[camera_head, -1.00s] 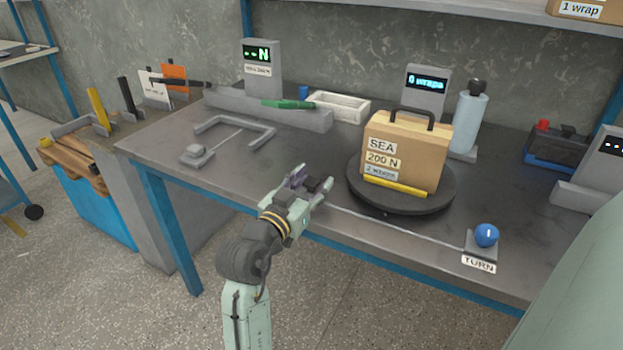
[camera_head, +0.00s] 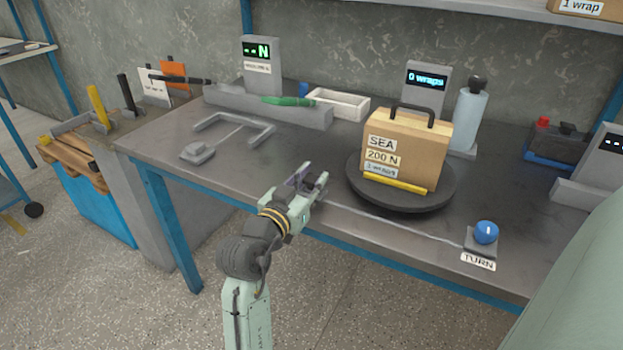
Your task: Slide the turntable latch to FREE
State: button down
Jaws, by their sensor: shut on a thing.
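The round dark turntable (camera_head: 400,200) stands on the grey bench, with a cardboard box (camera_head: 412,150) with a black handle, labelled "SEA 200 N", on it. My gripper (camera_head: 314,183) is at the bench's front edge, just left of the turntable and apart from its disc. Its fingers are closed together on a small dark block, which seems to be the turntable latch. The fingers hide the block almost wholly, so its position and any FREE mark cannot be read.
A blue knob (camera_head: 486,232) labelled "TURN" sits at the right front edge, joined by a thin line along the bench. A yellow bar (camera_head: 398,184) lies at the box's foot. A grey bottle (camera_head: 470,118) and "0 wraps" display (camera_head: 426,80) stand behind. The bench's left front is mostly clear.

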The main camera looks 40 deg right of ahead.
dwell(0.3)
jog(key=w, duration=0.1)
jog(key=w+a+b, duration=0.1)
jog(key=w, duration=0.2)
jog(key=shift+w+a+b, duration=0.25)
jog(key=shift+a+b, duration=0.1)
jog(key=shift+a, duration=0.05)
jog(key=c, duration=1.3)
grip_release()
jog(key=shift+a, duration=0.1)
jog(key=v, duration=1.2)
jog(key=shift+s, duration=0.1)
